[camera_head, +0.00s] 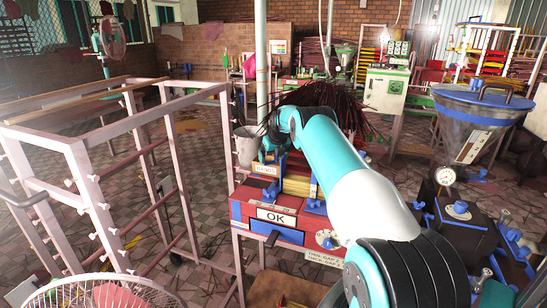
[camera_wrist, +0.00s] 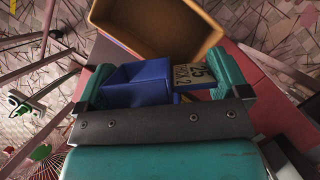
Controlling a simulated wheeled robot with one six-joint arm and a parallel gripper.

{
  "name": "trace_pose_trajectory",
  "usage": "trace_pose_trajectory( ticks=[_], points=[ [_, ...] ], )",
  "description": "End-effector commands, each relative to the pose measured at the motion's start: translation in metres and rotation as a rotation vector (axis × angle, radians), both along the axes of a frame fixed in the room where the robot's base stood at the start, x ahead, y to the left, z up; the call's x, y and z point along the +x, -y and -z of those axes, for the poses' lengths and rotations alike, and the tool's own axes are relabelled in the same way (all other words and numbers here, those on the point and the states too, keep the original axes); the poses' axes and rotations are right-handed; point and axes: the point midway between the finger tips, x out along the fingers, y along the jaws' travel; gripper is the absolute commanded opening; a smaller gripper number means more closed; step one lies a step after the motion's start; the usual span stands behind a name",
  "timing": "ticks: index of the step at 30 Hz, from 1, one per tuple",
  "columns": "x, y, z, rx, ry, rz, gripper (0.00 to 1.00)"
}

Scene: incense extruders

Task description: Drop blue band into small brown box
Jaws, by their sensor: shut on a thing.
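A blue piece with upright walls, which looks like the blue band (camera_wrist: 138,84), sits between the two teal fingers of my gripper (camera_wrist: 157,78) in the wrist view. My gripper is shut on it, at the left finger's side. A small brown box (camera_wrist: 205,45) with an open top lies just beyond the fingertips, and its inside looks empty. In the head view my arm hides most of the gripper. A yellow-brown box (camera_head: 298,183) shows beneath the wrist there and is probably the same box.
A lettered plate (camera_wrist: 193,75) lies beside the blue piece. A red and blue machine with an OK sign (camera_head: 277,216) stands below my arm. A grey bucket (camera_head: 246,148) and a pink metal rack (camera_head: 75,160) are to the left. A hopper (camera_head: 475,118) stands right.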

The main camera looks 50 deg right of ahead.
Motion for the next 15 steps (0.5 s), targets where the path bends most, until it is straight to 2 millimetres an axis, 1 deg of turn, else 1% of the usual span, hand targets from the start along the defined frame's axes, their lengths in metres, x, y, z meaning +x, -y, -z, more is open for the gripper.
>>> trace_pose_trajectory(
  ticks=[6, 7, 8, 15],
  points=[
    [-0.0001, 0.0, 0.0086, 0.0, 0.0, 0.0, 0.68],
    [0.0, 0.0, 0.0074, 0.0, 0.0, 0.0, 0.98],
    [0.0, 0.0, 0.0069, 0.0, 0.0, 0.0, 1.0],
    [0.0, 0.0001, 0.0044, 0.0, 0.0, 0.0, 1.0]
  ],
)
